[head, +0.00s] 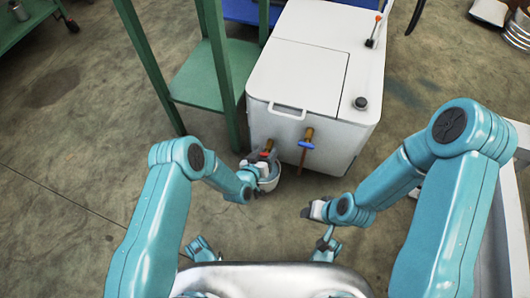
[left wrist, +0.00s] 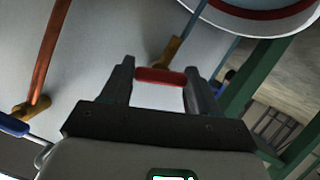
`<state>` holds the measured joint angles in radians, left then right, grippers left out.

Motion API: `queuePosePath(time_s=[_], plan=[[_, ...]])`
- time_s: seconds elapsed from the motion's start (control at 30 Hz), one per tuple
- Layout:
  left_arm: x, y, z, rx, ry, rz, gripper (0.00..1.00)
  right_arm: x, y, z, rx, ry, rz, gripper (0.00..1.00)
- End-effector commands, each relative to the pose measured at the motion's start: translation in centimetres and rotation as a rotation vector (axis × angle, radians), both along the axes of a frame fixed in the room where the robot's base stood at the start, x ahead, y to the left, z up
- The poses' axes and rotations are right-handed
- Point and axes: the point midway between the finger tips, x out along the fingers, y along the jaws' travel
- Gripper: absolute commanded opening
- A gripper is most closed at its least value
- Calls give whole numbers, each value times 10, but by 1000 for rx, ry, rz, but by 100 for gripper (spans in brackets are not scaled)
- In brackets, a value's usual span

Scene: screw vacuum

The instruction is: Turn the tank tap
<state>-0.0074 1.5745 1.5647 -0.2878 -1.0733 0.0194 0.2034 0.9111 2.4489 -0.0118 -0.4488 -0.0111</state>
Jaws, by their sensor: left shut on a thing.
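The white tank (head: 310,75) stands ahead of me, with two brass taps low on its front. One has a blue handle (head: 306,145) and a copper pipe hanging below it. The other, to its left, has a red handle that shows in the left wrist view (left wrist: 160,77) on a brass body (left wrist: 168,52). My left gripper (head: 264,160) is at this red-handled tap, its two fingers closed on either side of the handle. A light round bucket (head: 270,182) is under that tap, partly hidden by the gripper. My right gripper (head: 308,210) is apart from the tank; its fingers are too small to read.
A green frame with a shelf (head: 212,75) stands close on the tank's left. A white trough-like edge (head: 488,240) is at the right beside my right arm. A green cart (head: 30,20) is far left. The floor between my arms and the tank is clear.

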Motion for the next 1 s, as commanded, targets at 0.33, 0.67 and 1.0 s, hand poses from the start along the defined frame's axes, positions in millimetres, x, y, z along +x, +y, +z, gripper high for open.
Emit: queuePosePath(time_s=[0.33, 0.67, 1.0], plan=[[-1, -2, 0, 223, -68, -1, 30, -4, 1, 6, 2, 15, 2, 39], [-2, -2, 0, 335, -103, -1, 30, -6, 1, 7, 4, 20, 3, 39], [-2, -2, -1, 352, -108, 0, 30, -6, 1, 7, 4, 20, 3, 39]])
